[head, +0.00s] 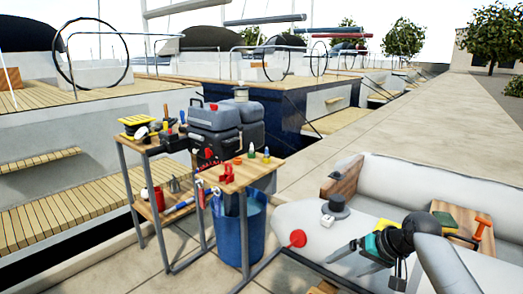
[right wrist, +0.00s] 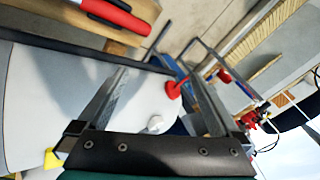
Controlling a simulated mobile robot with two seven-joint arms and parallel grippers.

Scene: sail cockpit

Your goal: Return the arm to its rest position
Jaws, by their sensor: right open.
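My right gripper (head: 345,255) is in the lower right of the head view, over the grey inflatable boat (head: 400,180). Its two silver fingers point left and are spread apart. In the right wrist view the gripper (right wrist: 160,78) shows its fingers wide apart with nothing held between them. My left gripper is in neither view.
A wooden work stand (head: 243,175) with tools and a blue bin (head: 238,240) stand left of the gripper. A dark round fitting (head: 336,204) sits on the boat. An orange-handled tool (head: 483,225) lies right. The pavement (head: 440,120) behind is clear.

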